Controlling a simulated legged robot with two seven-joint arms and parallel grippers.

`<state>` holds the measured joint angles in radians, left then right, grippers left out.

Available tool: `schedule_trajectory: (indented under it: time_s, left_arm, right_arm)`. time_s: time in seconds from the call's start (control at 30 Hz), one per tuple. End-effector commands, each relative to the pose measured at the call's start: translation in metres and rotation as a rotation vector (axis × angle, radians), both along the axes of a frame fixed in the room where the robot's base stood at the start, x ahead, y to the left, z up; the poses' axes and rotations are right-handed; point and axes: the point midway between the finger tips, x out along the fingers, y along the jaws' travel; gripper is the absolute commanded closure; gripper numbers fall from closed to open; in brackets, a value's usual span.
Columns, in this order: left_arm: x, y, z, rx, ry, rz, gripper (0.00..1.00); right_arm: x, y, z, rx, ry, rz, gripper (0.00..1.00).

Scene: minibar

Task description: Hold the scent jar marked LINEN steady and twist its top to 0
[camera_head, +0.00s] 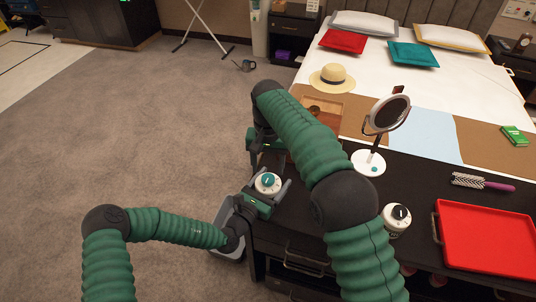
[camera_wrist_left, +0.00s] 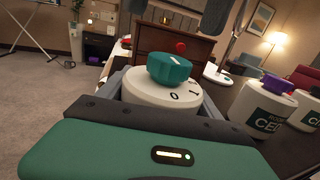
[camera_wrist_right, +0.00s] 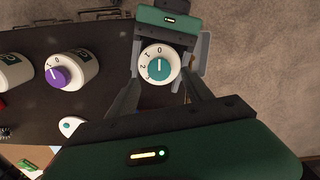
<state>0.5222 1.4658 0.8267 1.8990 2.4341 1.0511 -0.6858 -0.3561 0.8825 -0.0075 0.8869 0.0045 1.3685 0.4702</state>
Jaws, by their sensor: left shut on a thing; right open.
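A white jar with a teal knob (camera_head: 267,181) stands at the left end of the dark counter; its label is hidden. My left gripper (camera_head: 262,198) is shut around its body from the near side. In the left wrist view, the teal knob (camera_wrist_left: 169,69) sits above a white rim with 0 and 1 visible. My right gripper (camera_wrist_right: 162,95) is open, its fingers apart on either side of the jar in its view. There the knob's white line (camera_wrist_right: 159,66) seems to point towards the 0. I cannot tell whether a finger touches the jar.
A black-knobbed jar (camera_head: 397,219) and a purple-knobbed jar (camera_wrist_right: 65,72) stand along the counter. A wooden box (camera_head: 322,108) is behind the right arm. Open carpet lies left.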

Motion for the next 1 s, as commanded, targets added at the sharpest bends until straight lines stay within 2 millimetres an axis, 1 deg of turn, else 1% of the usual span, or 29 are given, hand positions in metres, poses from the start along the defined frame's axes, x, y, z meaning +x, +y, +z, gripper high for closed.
schedule_trajectory:
  time_s: [0.03,0.13,0.2,0.3,0.43,0.73,0.77,0.93,1.0]
  left_arm:
    - [0.0,0.001,-0.001,0.001,0.001,0.001,0.74]
    - [0.0,0.001,-0.001,0.001,0.001,0.001,0.74]
    - [0.0,0.001,-0.001,0.001,0.001,0.001,0.74]
    - [0.0,0.001,-0.001,0.001,0.001,0.001,0.74]
    - [0.0,0.001,-0.001,0.001,0.001,0.001,0.74]
    - [0.0,0.001,-0.001,0.001,0.001,0.001,0.74]
    - [0.0,0.001,-0.001,0.001,0.001,0.001,0.24]
    - [0.0,0.001,0.0,0.0,0.0,0.001,0.02]
    - [0.0,0.0,0.0,0.0,0.0,0.001,0.0]
  right_arm:
    - [0.001,0.0,0.015,0.002,-0.004,0.0,0.41]
    - [0.002,0.0,0.041,0.001,-0.005,0.0,0.41]
    - [0.002,0.0,0.055,0.001,-0.004,-0.001,0.41]
    - [0.002,0.0,0.068,0.001,-0.003,-0.001,0.41]
    - [0.001,0.0,0.075,-0.001,-0.001,-0.001,0.41]
    - [0.001,0.0,0.076,-0.001,0.0,-0.001,0.41]
    - [0.001,0.0,0.076,-0.001,-0.001,-0.001,0.41]
    - [0.001,0.0,0.076,-0.001,-0.001,-0.001,0.41]
    - [0.001,0.0,0.076,-0.001,-0.001,-0.001,0.41]
